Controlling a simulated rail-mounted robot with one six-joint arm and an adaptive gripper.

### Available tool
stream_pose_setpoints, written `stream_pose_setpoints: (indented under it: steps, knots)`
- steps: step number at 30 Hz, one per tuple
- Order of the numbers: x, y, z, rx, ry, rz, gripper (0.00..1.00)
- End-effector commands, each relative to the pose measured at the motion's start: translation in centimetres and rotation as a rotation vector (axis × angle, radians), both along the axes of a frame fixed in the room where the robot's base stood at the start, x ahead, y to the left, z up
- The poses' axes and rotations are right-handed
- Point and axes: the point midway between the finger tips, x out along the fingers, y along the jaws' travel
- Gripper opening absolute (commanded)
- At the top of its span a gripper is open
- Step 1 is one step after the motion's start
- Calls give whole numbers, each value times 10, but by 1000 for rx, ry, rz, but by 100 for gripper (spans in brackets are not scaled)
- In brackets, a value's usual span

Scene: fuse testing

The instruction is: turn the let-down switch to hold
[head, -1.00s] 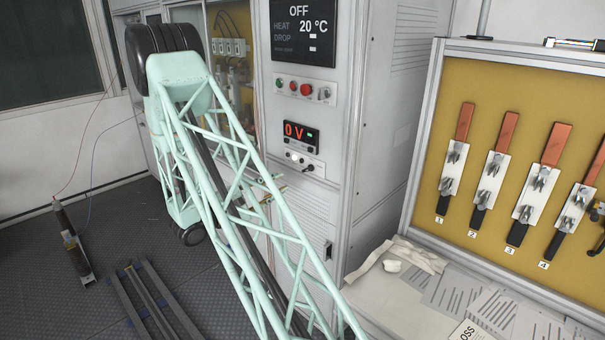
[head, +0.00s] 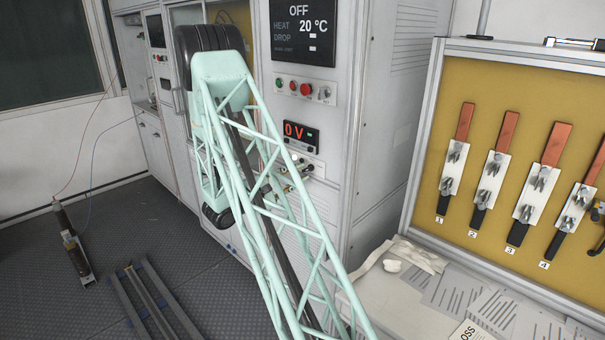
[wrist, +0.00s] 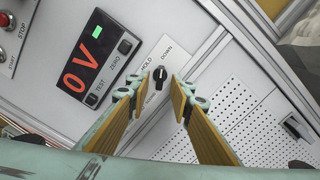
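The let-down switch is a small black knob (wrist: 160,74) on a white plate, lettered HOLD at its upper left and DOWN at its upper right in the wrist view. A third label beside it is partly hidden by a finger. I cannot tell which label the knob's light mark points to. My gripper (wrist: 158,88) is open, with one yellow-padded finger on each side of the knob and a gap to it. No contact is clear. In the head view my gripper (head: 292,178) is at the cabinet front below the voltage display, largely hidden by my arm.
The red display (wrist: 83,55) reads 0 V beside the switch, with TEST and ZERO buttons. A red STOP button (wrist: 5,20) is at the wrist view's upper left. A perforated panel (wrist: 250,115) lies to the right. In the head view a bench holds a fuse board (head: 440,130).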

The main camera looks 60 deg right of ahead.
Motion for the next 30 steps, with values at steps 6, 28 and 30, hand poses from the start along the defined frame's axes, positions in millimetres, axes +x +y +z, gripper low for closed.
stream_pose_setpoints:
  steps: [6,28,30]
  knots:
    - [-3,-16,0,1,1,0,20]
    - [-4,-21,0,0,1,0,0]
    - [-4,-21,0,0,1,0,0]
